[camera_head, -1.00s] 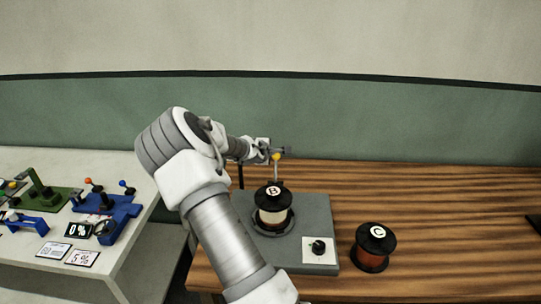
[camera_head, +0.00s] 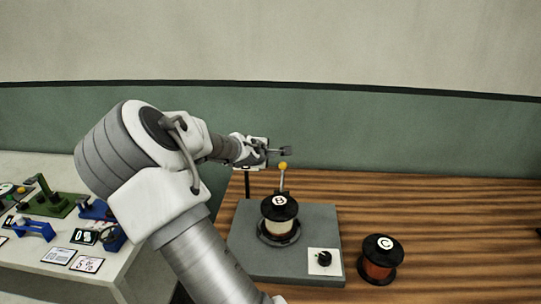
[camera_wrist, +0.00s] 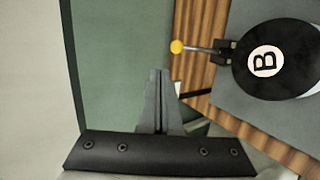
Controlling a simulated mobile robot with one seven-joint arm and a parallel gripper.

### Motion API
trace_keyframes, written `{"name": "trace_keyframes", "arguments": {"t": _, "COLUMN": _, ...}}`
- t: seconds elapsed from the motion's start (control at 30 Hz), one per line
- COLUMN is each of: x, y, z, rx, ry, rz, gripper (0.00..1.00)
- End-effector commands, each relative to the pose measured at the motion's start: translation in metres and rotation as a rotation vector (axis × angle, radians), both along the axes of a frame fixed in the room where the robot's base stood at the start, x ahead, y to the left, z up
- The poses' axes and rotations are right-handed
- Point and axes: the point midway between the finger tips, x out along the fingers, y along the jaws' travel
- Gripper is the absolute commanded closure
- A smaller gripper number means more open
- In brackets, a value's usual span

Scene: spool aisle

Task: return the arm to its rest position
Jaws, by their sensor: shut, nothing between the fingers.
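My gripper (camera_head: 284,151) is at the end of my raised arm, in the air above the back of the wooden table. In the wrist view its fingers (camera_wrist: 157,88) are together, with nothing between them. Spool B (camera_head: 280,216), with a black top and pale winding, sits upright on a grey machine plate (camera_head: 250,265). Its black top (camera_wrist: 290,58) also shows in the wrist view, to the right of the fingers and apart from them. A yellow-tipped lever (camera_head: 283,167) stands behind the spool, just below my gripper in the head view.
Spool C (camera_head: 380,259), with reddish winding, stands on the wooden table (camera_head: 450,225) right of the machine. A dial (camera_head: 324,259) is on the plate. A pale table (camera_head: 30,165) at left holds green and blue fixtures and signs. A green and cream wall is behind.

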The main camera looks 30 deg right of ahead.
Motion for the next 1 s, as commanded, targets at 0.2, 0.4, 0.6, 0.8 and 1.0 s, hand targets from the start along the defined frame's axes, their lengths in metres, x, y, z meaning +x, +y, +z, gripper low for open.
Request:
{"name": "trace_keyframes", "arguments": {"t": 0.2, "x": 0.0, "y": 0.0, "z": 0.0, "rx": 0.0, "ry": 0.0, "rz": 0.0, "gripper": 1.0}}
{"name": "trace_keyframes", "arguments": {"t": 0.4, "x": -0.003, "y": 0.001, "z": -0.001, "rx": 0.022, "ry": -0.004, "rz": -0.008, "gripper": 1.0}}
{"name": "trace_keyframes", "arguments": {"t": 0.6, "x": -0.029, "y": 0.02, "z": -0.008, "rx": 0.242, "ry": -0.045, "rz": -0.089, "gripper": 1.0}}
{"name": "trace_keyframes", "arguments": {"t": 0.8, "x": -0.066, "y": 0.067, "z": -0.006, "rx": 0.556, "ry": -0.087, "rz": -0.189, "gripper": 1.0}}
{"name": "trace_keyframes", "arguments": {"t": 1.0, "x": -0.105, "y": 0.121, "z": 0.014, "rx": 0.816, "ry": -0.105, "rz": -0.258, "gripper": 1.0}}
